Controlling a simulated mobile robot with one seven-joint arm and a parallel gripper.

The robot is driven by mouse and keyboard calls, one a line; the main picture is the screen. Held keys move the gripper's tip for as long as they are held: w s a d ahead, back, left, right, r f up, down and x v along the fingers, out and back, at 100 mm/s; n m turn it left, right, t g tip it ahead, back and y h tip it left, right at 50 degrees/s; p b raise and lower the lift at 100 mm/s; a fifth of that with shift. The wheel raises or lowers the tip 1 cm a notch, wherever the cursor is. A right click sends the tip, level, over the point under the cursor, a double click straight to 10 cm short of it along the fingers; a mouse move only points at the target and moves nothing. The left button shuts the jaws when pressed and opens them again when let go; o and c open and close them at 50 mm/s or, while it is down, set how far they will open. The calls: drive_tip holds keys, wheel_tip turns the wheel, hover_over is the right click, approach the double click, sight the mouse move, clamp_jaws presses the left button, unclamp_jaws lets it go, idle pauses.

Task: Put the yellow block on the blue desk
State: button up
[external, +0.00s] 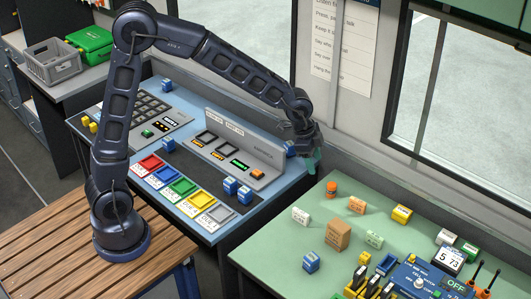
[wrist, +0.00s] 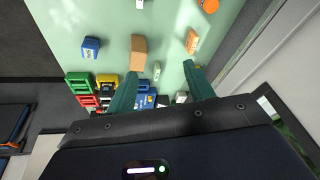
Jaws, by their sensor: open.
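A yellow block (external: 401,214) lies on the green table at the right, towards the window side; I cannot pick it out surely in the wrist view. The blue desk (external: 185,97) stands at the middle, holding a console and a row of coloured trays. My gripper (external: 314,163) is open and empty, in the air near the blue desk's far right corner, apart from the yellow block. In the wrist view its two teal fingers (wrist: 160,78) are spread, with the green table below.
The green table (external: 290,255) also bears a brown box (external: 338,235), an orange cylinder (external: 331,189), a blue block (external: 311,262) and a blue device (external: 415,279). Blue blocks (external: 237,190) stand on the blue desk. A wall and window edge (external: 390,120) rise behind.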

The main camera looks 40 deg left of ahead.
drive_tip(key=d+f+m+g+h, duration=0.1)
drive_tip(key=d+f+m, duration=0.2)
drive_tip(key=d+f, duration=0.7)
drive_tip(key=m+g, duration=0.1)
approach(364, 254)
drive_tip(key=shift+h, duration=0.4)
drive_tip(key=x, duration=1)
drive_tip(key=shift+a+f, duration=0.3)
drive_tip(key=c, duration=1.1)
clamp_jaws()
drive_tip(key=shift+r, duration=0.1)
wheel_tip(364, 254, up, 20)
